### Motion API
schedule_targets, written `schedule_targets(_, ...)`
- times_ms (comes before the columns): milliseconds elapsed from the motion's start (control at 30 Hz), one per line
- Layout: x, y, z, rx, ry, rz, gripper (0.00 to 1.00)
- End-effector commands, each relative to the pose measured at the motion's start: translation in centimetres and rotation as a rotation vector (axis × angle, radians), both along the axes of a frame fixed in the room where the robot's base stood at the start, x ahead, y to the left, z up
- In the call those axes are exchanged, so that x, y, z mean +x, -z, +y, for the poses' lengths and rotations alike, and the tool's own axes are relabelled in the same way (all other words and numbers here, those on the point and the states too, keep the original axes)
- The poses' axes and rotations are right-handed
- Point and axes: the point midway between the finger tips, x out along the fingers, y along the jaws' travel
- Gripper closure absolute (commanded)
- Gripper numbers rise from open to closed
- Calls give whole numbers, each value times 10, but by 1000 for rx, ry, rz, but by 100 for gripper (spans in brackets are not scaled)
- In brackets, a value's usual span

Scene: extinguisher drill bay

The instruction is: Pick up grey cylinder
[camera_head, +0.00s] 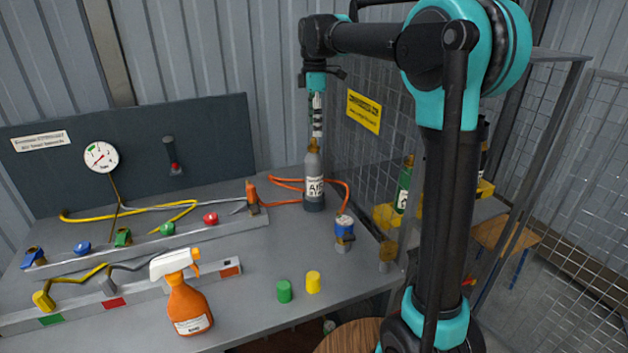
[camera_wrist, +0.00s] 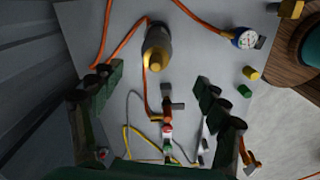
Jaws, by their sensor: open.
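The grey cylinder (camera_head: 314,188) stands upright on the grey bench near the back mesh, with a white label and a brass valve on top. In the wrist view the cylinder (camera_wrist: 157,48) is seen from above, valve toward me, toward the upper middle. My gripper (camera_head: 317,128) hangs pointing down over the cylinder's valve; the exact gap is hard to tell. In the wrist view the fingers of my gripper (camera_wrist: 160,88) are spread wide and empty, and the cylinder lies beyond the space between them.
An orange hose (camera_head: 345,188) runs on the bench around the cylinder. A blue gauge fitting (camera_head: 344,229) stands to its right front. A green cap (camera_head: 284,291), a yellow cap (camera_head: 313,281) and an orange spray bottle (camera_head: 188,307) stand nearer the front. A mesh fence (camera_head: 360,150) rises behind.

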Motion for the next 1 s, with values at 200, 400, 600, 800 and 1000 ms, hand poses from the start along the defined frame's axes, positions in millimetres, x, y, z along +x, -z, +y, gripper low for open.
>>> schedule_targets(200,0,42,0,0,1,0,25)
schedule_targets(400,0,62,0,0,1,0,25)
schedule_targets(600,3,78,2,0,1,0,25)
schedule_targets(800,6,106,4,0,2,0,25)
schedule_targets(1000,6,117,4,0,2,0,25)
